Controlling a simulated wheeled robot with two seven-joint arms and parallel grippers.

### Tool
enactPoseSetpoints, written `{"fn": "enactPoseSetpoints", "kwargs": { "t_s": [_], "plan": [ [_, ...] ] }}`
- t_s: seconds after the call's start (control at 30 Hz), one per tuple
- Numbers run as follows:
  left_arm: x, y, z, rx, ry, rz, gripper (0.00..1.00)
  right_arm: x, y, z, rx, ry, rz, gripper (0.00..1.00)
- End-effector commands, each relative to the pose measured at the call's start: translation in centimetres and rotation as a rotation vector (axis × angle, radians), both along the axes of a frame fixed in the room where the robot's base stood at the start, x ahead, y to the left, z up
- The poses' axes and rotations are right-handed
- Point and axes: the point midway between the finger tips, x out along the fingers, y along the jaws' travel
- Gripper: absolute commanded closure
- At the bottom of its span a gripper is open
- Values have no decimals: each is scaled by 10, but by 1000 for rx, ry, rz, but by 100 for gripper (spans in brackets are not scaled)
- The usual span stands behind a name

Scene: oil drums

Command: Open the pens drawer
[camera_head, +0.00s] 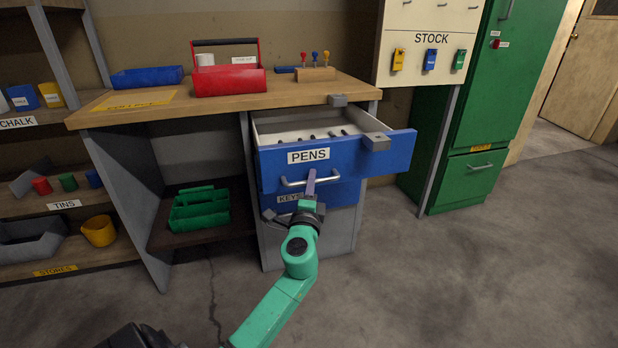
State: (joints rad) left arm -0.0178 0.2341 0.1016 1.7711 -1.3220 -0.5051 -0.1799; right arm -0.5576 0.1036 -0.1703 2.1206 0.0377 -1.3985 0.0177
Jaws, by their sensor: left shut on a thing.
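The pens drawer (340,157) has a blue front with a white PENS label and stands pulled out of the workbench (130,114). Its white inside shows, with several dark pens lying in it. My left gripper (310,182) is at the metal bar handle (292,183) on the drawer's front and is shut on it. My right gripper is not in view.
A grey block (376,141) sits at the drawer front's right side. A red tool carrier (228,81) stands on the bench. A green cabinet (474,130) is at the right. Shelves stand at the left. The floor at right front is clear.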

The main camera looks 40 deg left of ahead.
Motion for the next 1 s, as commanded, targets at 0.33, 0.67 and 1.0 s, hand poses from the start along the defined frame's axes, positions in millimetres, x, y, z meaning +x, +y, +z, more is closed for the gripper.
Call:
{"fn": "enactPoseSetpoints", "kwargs": {
  "t_s": [0.33, 0.67, 1.0],
  "plan": [
    [-5, -7, 0, 1, 1, 0, 100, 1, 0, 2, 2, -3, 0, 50],
    [-5, -7, 0, 0, 0, 0, 70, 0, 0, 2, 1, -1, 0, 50],
    [-7, -9, -1, 0, 0, 0, 70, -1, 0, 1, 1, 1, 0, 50]
  ]
}}
